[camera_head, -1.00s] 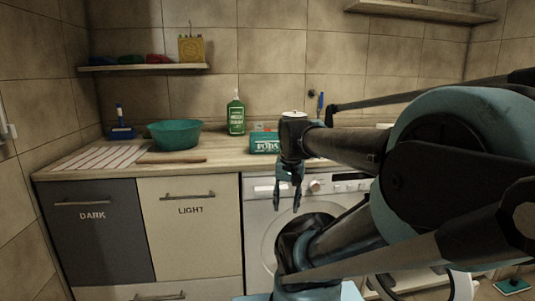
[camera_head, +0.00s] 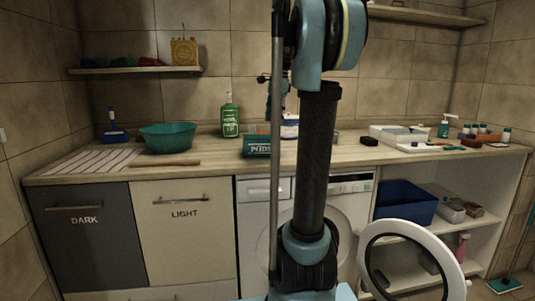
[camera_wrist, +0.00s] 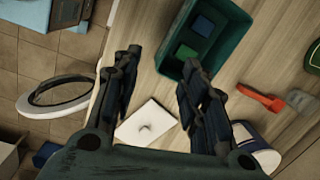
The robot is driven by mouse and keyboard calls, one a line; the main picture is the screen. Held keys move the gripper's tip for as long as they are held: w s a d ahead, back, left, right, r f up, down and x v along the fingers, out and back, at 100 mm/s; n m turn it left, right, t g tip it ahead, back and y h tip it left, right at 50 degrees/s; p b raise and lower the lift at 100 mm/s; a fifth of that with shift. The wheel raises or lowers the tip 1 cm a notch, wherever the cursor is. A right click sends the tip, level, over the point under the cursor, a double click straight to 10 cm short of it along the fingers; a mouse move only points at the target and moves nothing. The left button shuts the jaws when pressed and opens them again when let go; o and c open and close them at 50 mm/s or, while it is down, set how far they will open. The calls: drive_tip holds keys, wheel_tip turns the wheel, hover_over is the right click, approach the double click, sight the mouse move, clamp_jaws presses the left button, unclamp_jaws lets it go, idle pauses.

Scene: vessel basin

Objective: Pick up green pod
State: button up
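The green pod (camera_wrist: 186,52) lies inside the open dark teal box (camera_wrist: 172,65), beside a blue pod (camera_wrist: 202,26). The same box, lettered PODS (camera_head: 257,147), stands on the counter in the head view; its contents do not show there. My gripper (camera_wrist: 161,60) is open and empty. In the wrist view its two fingers are spread, and the box lies beyond the right fingertip. In the head view my upright arm hides most of the gripper.
A white square piece (camera_wrist: 147,122), a red item (camera_wrist: 262,99) and a blue-white tub (camera_wrist: 255,140) lie near the box. A green bottle (camera_head: 230,115) and teal basin (camera_head: 168,136) stand to its left. The round washer door (camera_head: 412,230) hangs open below the counter.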

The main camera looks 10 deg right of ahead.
drive_tip(key=w+d+r+m, duration=0.2)
drive_tip(key=w+r+m, duration=0.1)
drive_tip(key=w, duration=0.3)
drive_tip(key=f, duration=0.3)
drive_tip(key=a+f, duration=0.1)
drive_tip(key=f, duration=0.3)
drive_tip(key=a+f, duration=0.1)
drive_tip(key=f, duration=0.3)
drive_tip(key=shift+w+a+f, duration=0.15)
drive_tip(key=shift+w+f, duration=0.1)
drive_tip(key=shift+a+f, duration=0.2)
drive_tip(key=shift+f, duration=0.7)
drive_tip(key=shift+a+f, duration=0.15)
drive_tip(key=shift+f, duration=0.75)
drive_tip(key=shift+a+f, duration=0.2)
drive_tip(key=shift+f, duration=0.7)
drive_tip(key=c, duration=0.5)
